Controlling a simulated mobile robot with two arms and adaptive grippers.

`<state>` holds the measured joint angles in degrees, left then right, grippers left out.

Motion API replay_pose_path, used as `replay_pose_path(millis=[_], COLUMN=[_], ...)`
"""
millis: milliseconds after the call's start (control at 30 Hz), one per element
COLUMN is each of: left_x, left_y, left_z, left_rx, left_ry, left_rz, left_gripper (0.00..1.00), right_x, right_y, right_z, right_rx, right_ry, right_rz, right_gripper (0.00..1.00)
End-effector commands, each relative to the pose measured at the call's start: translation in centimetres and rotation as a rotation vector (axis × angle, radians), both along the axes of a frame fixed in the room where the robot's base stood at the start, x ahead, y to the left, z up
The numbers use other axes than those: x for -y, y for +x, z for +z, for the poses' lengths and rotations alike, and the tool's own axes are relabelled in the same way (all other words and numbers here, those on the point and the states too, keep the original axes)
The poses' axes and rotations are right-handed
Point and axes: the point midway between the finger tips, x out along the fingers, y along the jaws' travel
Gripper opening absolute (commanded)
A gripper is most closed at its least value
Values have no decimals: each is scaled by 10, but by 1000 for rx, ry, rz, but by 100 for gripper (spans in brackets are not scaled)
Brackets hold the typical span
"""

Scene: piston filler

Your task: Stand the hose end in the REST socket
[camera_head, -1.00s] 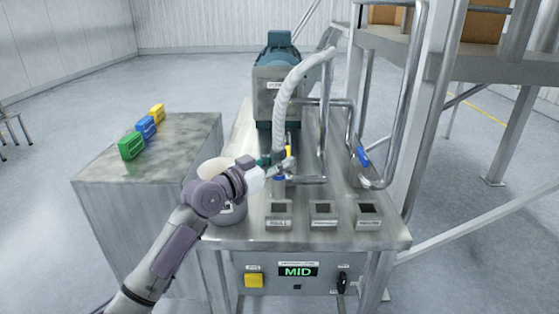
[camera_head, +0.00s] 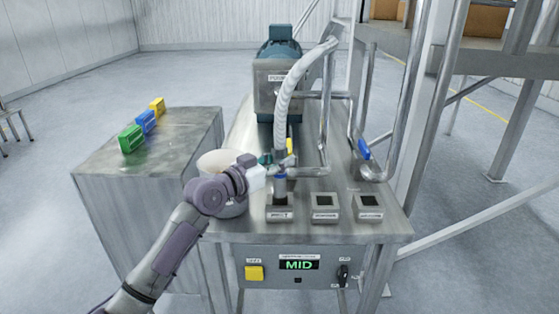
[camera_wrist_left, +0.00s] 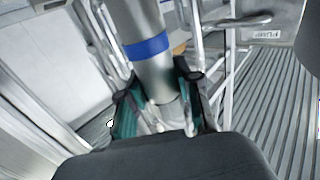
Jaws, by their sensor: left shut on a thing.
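The white corrugated hose (camera_head: 287,105) hangs from the pipe at the top and runs down to a metal hose end (camera_head: 280,188) with a blue band. My left gripper (camera_head: 277,163) is shut on the hose end. In the left wrist view its teal-padded fingers (camera_wrist_left: 160,100) lie either side of the metal hose end (camera_wrist_left: 143,28). The hose end is near upright at the left socket (camera_head: 279,213). I cannot tell whether its tip is inside or just above. A middle socket (camera_head: 325,207) and a right socket (camera_head: 369,207) look empty. The socket labels are too small to read. My right gripper is not in view.
A pale bucket (camera_head: 214,160) stands behind my left wrist. Metal pipes and a blue-handled valve (camera_head: 364,149) stand to the right. Green, blue and yellow items lie on the left cabinet (camera_head: 190,150).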

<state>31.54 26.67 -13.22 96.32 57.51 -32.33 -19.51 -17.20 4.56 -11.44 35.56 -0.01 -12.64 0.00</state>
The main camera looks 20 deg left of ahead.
Motion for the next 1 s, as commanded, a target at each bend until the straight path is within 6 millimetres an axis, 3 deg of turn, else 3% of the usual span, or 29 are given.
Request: replay_pose_path(millis=[367, 1000], left_x=[-1, 0], left_y=[0, 0], left_z=[-1, -24], left_rx=[3, 3], left_ry=[-1, -1], left_rz=[0, 1], left_gripper=[0, 0], right_x=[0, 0], right_y=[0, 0], right_z=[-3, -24], right_rx=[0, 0], right_ry=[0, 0], right_rz=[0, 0], right_gripper=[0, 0])
